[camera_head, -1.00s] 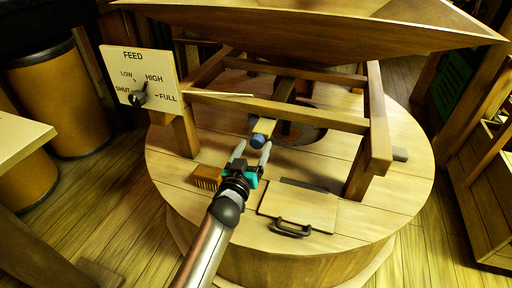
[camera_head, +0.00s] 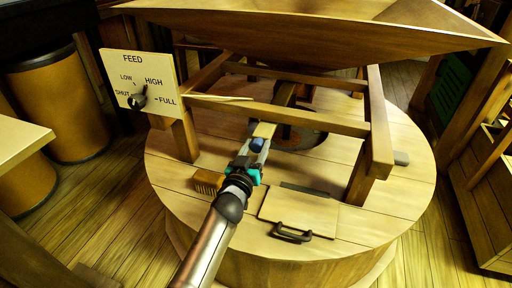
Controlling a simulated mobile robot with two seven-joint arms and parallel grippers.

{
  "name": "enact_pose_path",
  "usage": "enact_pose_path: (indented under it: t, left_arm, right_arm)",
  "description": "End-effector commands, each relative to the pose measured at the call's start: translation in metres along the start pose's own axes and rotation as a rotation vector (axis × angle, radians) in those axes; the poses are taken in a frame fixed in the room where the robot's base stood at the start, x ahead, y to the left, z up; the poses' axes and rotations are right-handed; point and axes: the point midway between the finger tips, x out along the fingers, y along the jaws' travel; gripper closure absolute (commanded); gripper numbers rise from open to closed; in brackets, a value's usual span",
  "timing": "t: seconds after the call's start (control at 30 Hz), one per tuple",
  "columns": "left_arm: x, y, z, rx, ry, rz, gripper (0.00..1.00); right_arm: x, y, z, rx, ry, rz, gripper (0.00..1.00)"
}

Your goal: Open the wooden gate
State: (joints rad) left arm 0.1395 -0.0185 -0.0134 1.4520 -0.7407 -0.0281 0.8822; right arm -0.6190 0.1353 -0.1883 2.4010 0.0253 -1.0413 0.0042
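A small wooden slat (camera_head: 265,130) with a blue knob (camera_head: 257,145) on its near end sits under the hopper frame, at the middle of the round wooden casing; it looks like the wooden gate. My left gripper (camera_head: 255,150) reaches in from below. Its fingers are apart, one at each side of the blue knob; whether they touch it I cannot tell. A flat wooden lid (camera_head: 300,208) with a black handle (camera_head: 292,233) lies on the casing to the right of my gripper. My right gripper is not in view.
The hopper (camera_head: 310,35) and its wooden frame (camera_head: 280,113) stand over the casing (camera_head: 405,185). A FEED panel (camera_head: 140,75) with a black dial is at left. A small brush-like block (camera_head: 208,182) lies left of my gripper.

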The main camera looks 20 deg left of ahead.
Motion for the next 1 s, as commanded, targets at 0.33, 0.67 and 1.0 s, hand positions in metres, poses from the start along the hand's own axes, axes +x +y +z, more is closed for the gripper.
enact_pose_path:
  t: [0.33,0.67,1.0]
  left_arm:
    - [-0.0002,-0.0004,0.0002,0.000,0.000,-0.001,0.89]
    - [-0.0003,-0.0008,0.0003,0.000,-0.001,-0.002,1.00]
    - [-0.0003,-0.0011,0.0004,0.000,-0.001,-0.002,1.00]
  right_arm:
    - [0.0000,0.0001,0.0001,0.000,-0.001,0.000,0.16]
    - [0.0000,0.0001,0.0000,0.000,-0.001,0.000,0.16]
    - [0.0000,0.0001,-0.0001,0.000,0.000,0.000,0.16]
